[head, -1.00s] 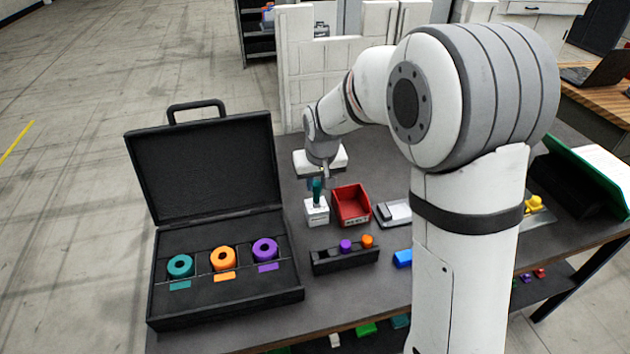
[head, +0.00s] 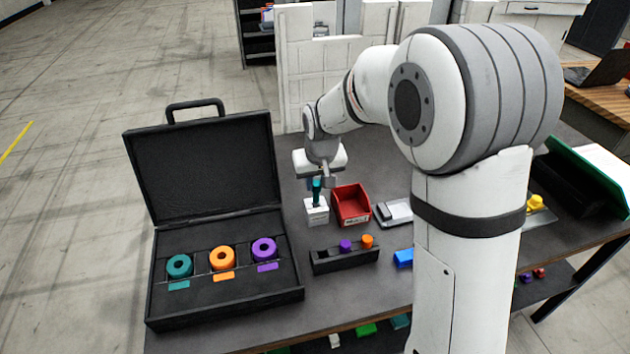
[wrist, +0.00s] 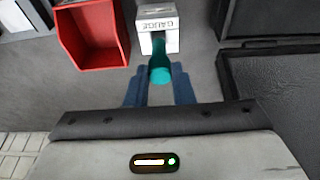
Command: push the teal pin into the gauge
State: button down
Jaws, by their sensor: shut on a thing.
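The teal pin (head: 317,190) is upright over the white gauge block (head: 317,214), and its lower end is at the block's top. Whether it has entered the gauge is too small to tell. In the wrist view the teal pin (wrist: 160,70) sits between the two fingers of my gripper (wrist: 160,88), with the gauge (wrist: 158,30) and its "GAUGE" label just beyond. My gripper (head: 319,182) is shut on the pin from above in the head view.
A red bin (head: 351,205) stands close to the right of the gauge. A black rack (head: 345,256) with purple and orange pins is in front. An open black case (head: 225,300) with teal, orange and purple rings lies left. A blue block (head: 403,258) is at right.

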jog(key=shift+f+b, duration=0.95)
jog(key=shift+f, duration=0.25)
dwell(0.5)
jog(key=c, duration=0.8)
grip_release()
jog(key=shift+o, duration=0.2)
jog(key=shift+r+p, duration=2.8)
jog(key=shift+r, duration=1.8)
jog(key=shift+c, duration=0.2)
